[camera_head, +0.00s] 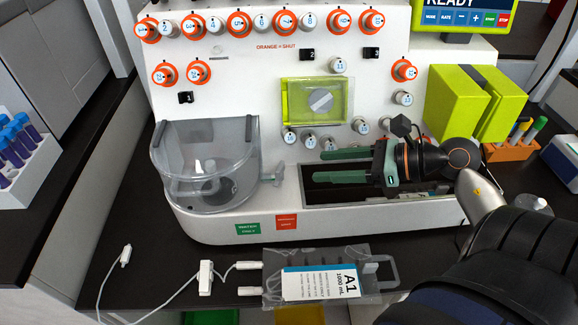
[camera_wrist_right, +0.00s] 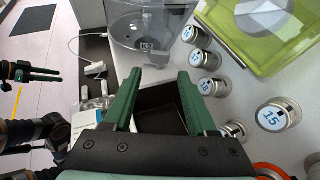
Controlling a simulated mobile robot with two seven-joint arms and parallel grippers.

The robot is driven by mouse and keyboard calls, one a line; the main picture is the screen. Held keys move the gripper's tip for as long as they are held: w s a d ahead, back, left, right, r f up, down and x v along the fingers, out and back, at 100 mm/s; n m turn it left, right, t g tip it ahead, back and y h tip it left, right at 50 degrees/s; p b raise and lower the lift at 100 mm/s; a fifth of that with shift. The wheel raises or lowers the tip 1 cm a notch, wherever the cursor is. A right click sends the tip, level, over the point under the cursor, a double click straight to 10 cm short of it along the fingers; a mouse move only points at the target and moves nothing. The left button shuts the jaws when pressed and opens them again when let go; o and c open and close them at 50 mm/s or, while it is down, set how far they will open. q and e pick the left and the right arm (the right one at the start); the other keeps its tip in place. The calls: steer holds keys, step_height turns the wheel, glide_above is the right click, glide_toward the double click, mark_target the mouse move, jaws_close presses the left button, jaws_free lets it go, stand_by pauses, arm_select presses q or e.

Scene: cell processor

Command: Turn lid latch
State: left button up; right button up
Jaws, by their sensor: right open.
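The yellow-green framed lid (camera_head: 289,108) is on the machine's front panel, with a grey round latch (camera_head: 320,99) crossed by a pale bar. In the right wrist view the lid (camera_wrist_right: 232,45) is at the upper right and the latch (camera_wrist_right: 263,8) is partly cut off by the top edge. My right gripper (camera_head: 322,166) is open and empty, below the lid over the dark recess, apart from the latch. Its green fingers (camera_wrist_right: 160,76) point left in the head view. My left gripper (camera_wrist_right: 38,74) shows small at the left of the right wrist view, its opening unclear.
A clear round chamber (camera_head: 205,165) stands left of the right gripper. Numbered knobs (camera_head: 339,65) surround the lid, several with orange rings. A yellow-green block (camera_head: 458,105) is at the right. A fluid bag (camera_head: 320,282) with tubing lies on the front table.

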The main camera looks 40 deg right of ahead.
mark_target(283, 168)
steer(key=x, duration=0.9)
steer(key=shift+w, duration=0.1)
jaws_close()
